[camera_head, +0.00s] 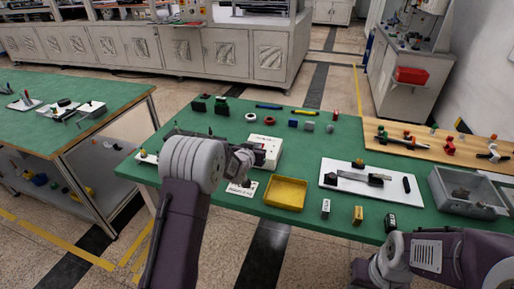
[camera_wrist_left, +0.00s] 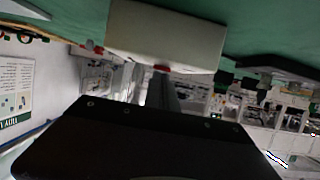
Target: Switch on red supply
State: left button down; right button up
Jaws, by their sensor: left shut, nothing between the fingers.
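A white box (camera_head: 266,144) with small red marks on its face stands on the green table, just behind my left gripper. I take it to be the red supply. My left gripper (camera_head: 244,178) is shut and empty in front of the box, partly hidden by my own wrist. In the left wrist view, which is turned over, the white box (camera_wrist_left: 165,35) fills the top middle. A small red part (camera_wrist_left: 161,69) shows at its edge, close to the fingertips; I cannot tell whether they touch it. My right gripper is out of view.
A yellow tray (camera_head: 285,194) lies right of my left gripper on the green table (camera_head: 320,150). A white board (camera_head: 371,181) with a clamp-like fixture and a grey bin (camera_head: 468,191) stand further right. Small blocks stand along the front edge. Dark connectors (camera_head: 221,107) stand behind.

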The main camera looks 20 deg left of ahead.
pick_arm(q)
jog(key=shift+s+f, duration=0.15)
jog(key=shift+f, duration=0.05)
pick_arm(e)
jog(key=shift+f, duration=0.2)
pick_arm(q)
jog(key=shift+r, duration=0.1)
jog(key=shift+r+p, duration=0.65)
jog(key=shift+r, duration=0.05)
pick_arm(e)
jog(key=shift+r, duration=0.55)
